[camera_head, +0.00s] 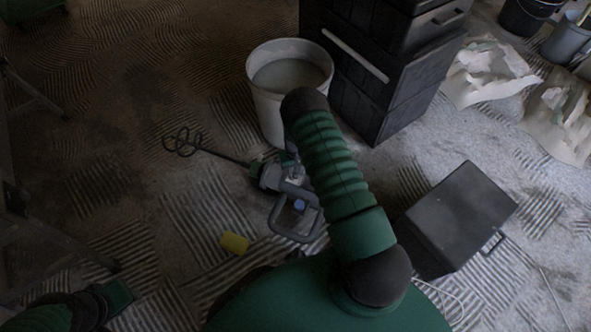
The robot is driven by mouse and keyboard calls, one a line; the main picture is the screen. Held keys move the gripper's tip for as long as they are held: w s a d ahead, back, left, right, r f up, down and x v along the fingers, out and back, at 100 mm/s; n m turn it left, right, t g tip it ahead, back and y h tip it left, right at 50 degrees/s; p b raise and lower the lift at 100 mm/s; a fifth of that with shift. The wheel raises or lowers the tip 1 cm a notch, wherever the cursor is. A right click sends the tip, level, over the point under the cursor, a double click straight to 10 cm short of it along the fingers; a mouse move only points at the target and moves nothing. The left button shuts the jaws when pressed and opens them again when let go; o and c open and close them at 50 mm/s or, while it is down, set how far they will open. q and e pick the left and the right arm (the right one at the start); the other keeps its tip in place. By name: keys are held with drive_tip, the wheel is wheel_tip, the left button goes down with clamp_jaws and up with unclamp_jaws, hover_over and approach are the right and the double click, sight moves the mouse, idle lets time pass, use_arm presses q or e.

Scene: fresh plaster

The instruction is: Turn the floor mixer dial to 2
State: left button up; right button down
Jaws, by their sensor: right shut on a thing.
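The floor mixer (270,177) lies on the floor in the middle of the head view. Its spiral paddle (183,141) points left, and its grey looped handle (283,231) is toward me. A small blue part (299,205) shows inside the handle. Any dial marking is too small to read. My right arm rises from the bottom, and its ribbed green sleeve covers the mixer's right side. My right gripper (290,167) is mostly hidden at the mixer's body, shut on it; the exact contact is unclear.
A white bucket (262,104) of grey liquid stands behind the mixer, beside a dark drawer cabinet (345,95). A black box (462,212) stands at right. Ladder-like legs (38,235) stand at left.

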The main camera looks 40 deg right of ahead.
drive_tip(key=n+p, duration=0.1)
drive_tip(key=n, duration=0.2)
drive_tip(key=shift+r+n, duration=0.15)
drive_tip(key=shift+n, duration=0.15)
drive_tip(key=shift+n+p, duration=0.8)
drive_tip(key=shift+n, duration=1.2)
drive_tip(key=c, duration=1.1)
unclamp_jaws()
drive_tip(key=shift+c, duration=0.2)
wheel_tip(320, 180, up, 16)
drive_tip(key=p, duration=0.8)
drive_tip(key=shift+r, duration=0.25)
